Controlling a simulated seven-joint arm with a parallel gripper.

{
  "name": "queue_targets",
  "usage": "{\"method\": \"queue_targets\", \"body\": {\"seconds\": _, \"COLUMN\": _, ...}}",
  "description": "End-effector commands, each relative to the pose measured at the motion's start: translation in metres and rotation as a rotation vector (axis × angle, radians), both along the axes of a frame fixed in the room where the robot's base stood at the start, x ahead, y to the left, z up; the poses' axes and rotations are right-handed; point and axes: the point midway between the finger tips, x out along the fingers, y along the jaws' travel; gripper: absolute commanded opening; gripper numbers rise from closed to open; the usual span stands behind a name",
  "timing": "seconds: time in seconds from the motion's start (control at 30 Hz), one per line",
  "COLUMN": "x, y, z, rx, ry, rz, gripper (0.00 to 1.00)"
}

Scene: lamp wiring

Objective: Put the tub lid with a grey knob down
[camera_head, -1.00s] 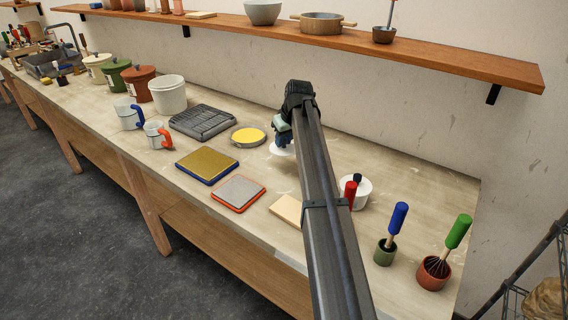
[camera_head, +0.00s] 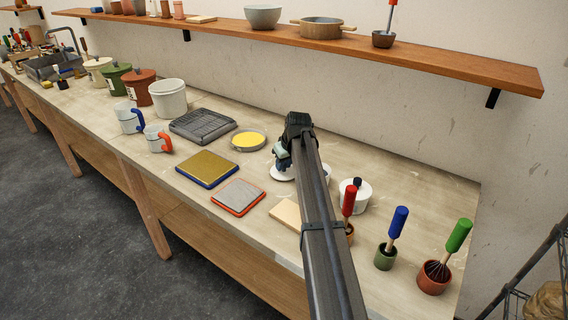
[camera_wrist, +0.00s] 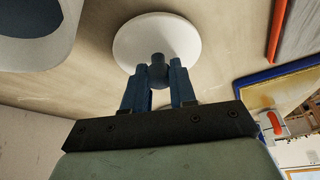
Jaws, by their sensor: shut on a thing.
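The tub lid is a white round disc with a grey knob; it shows in the wrist view (camera_wrist: 155,35) and low over the bench in the head view (camera_head: 279,174). My gripper (camera_wrist: 158,74) is shut on the knob, one blue finger on each side; in the head view (camera_head: 284,162) it hides part of the lid. I cannot tell whether the lid touches the bench (camera_head: 440,190). A white round vessel (camera_wrist: 35,52) with a grey inner area is close by at the upper left of the wrist view.
A white pot with a dark knob (camera_head: 362,197) stands right of my arm. A yellow-filled dish (camera_head: 248,140), a grey rack (camera_head: 203,125), a blue-edged tray (camera_head: 207,167) and a red-edged tray (camera_head: 238,196) lie left. Whisks in small pots (camera_head: 434,277) stand at the right front.

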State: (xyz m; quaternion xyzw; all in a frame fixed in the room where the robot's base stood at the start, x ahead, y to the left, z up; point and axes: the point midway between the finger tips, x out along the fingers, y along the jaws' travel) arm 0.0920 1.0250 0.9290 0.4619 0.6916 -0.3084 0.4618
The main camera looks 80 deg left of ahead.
Motion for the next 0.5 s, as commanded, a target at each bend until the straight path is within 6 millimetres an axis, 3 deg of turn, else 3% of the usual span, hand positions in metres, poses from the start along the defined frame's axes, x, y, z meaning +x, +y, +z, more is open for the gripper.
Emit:
{"method": "queue_targets", "body": {"seconds": 0.1, "x": -0.0001, "y": -0.0001, "z": -0.0032, "rx": 0.000, "ry": 0.000, "rz": 0.000, "gripper": 0.00}}
{"method": "queue_targets", "body": {"seconds": 0.13, "x": -0.0001, "y": -0.0001, "z": -0.0027, "rx": 0.000, "ry": 0.000, "rz": 0.000, "gripper": 0.29}}
{"method": "queue_targets", "body": {"seconds": 0.37, "x": 0.0000, "y": -0.0001, "z": -0.0024, "rx": 0.000, "ry": 0.000, "rz": 0.000, "gripper": 0.51}}
{"method": "queue_targets", "body": {"seconds": 0.5, "x": 0.0000, "y": -0.0001, "z": -0.0024, "rx": 0.000, "ry": 0.000, "rz": 0.000, "gripper": 0.51}}
